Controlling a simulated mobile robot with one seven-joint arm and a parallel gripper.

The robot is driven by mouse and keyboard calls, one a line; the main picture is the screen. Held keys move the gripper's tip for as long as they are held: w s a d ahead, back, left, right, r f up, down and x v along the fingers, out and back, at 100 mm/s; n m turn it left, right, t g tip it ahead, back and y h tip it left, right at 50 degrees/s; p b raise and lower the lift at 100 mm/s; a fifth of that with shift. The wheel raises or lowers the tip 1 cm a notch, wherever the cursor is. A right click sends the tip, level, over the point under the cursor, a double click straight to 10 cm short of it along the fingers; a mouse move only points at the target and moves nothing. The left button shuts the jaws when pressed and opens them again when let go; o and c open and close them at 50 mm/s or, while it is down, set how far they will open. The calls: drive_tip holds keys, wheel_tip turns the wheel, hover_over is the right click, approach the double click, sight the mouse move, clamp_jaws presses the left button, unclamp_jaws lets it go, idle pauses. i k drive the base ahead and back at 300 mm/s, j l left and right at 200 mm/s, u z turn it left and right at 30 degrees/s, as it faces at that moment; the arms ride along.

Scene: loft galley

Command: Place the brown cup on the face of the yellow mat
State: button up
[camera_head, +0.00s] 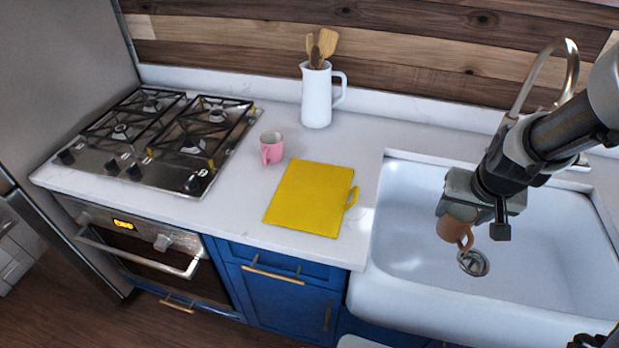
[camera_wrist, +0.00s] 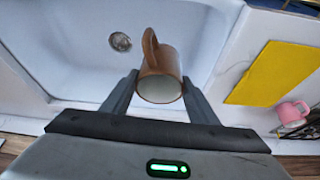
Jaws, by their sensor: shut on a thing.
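The brown cup (camera_head: 455,230) is in my gripper (camera_head: 476,212), held in the air over the white sink in the head view. In the wrist view the cup (camera_wrist: 160,75) sits between the two fingers of my gripper (camera_wrist: 160,92), its pale open mouth toward the camera and its handle pointing up in the picture. The yellow mat (camera_head: 308,198) lies flat on the counter to the left of the sink, with a yellow loop at its right edge. Its face is bare. The mat also shows at the right of the wrist view (camera_wrist: 277,74).
A pink mug (camera_head: 271,147) stands just left of the mat's far end. A white jug (camera_head: 317,97) with wooden utensils stands behind the mat. The stove (camera_head: 158,138) is at the left. The sink (camera_head: 412,215) has a raised rim and a tall faucet (camera_head: 545,75).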

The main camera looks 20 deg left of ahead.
sight(300, 195)
drive_tip(key=j+u, duration=0.15)
drive_tip(key=j, duration=1.95)
